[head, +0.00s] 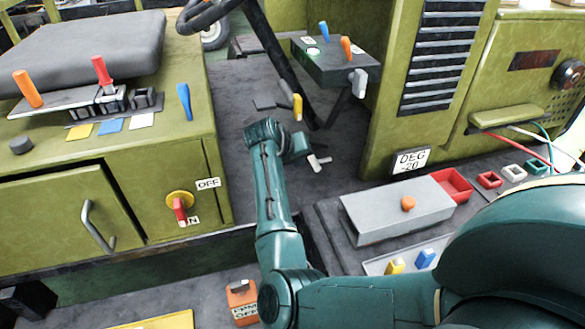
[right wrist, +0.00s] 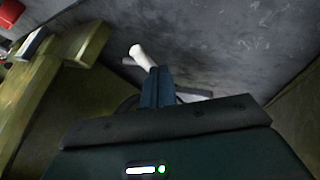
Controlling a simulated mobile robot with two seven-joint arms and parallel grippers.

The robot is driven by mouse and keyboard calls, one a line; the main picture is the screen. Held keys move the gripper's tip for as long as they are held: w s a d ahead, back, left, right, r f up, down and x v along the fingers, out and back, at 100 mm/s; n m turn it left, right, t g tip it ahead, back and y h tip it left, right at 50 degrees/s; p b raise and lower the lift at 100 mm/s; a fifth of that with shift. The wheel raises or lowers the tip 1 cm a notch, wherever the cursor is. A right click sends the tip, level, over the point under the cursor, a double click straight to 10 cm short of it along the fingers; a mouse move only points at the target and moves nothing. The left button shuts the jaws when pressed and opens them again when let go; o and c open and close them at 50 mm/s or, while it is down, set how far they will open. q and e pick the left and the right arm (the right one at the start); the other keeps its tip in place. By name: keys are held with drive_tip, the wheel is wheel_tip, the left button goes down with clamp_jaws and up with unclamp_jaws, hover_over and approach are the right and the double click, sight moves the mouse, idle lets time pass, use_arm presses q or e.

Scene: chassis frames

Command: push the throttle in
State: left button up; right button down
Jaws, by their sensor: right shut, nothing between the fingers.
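No label that I can read names the throttle. A small white handle (head: 318,162) stands low over the dark floor, and a white-ended lever (right wrist: 140,57) shows in the right wrist view just beyond my fingers. My right gripper (head: 303,149) is shut and empty, close beside the white handle; I cannot tell whether they touch. Its dark fingers also show in the right wrist view (right wrist: 156,88). A yellow-gripped lever (head: 297,107) rises just above it in the head view. The grey console (head: 333,68) carries blue (head: 324,31), orange (head: 346,47) and grey (head: 359,82) levers. My left gripper is out of view.
A green cabinet (head: 60,205) with a seat (head: 90,55), several levers and an OFF-labelled red switch (head: 179,207) stands left. A louvred green panel (head: 437,57) and a grey box (head: 396,208) stand right.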

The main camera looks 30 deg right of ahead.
sight(321, 161)
use_arm(q)
drive_tip(key=b, duration=0.1)
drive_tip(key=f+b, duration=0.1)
drive_tip(key=b, duration=0.1)
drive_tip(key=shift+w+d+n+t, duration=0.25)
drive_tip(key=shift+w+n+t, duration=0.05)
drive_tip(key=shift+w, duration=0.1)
use_arm(e)
drive_tip(key=x, duration=0.3)
drive_tip(key=shift+w+d+f, duration=0.1)
drive_tip(key=shift+d+f, duration=0.1)
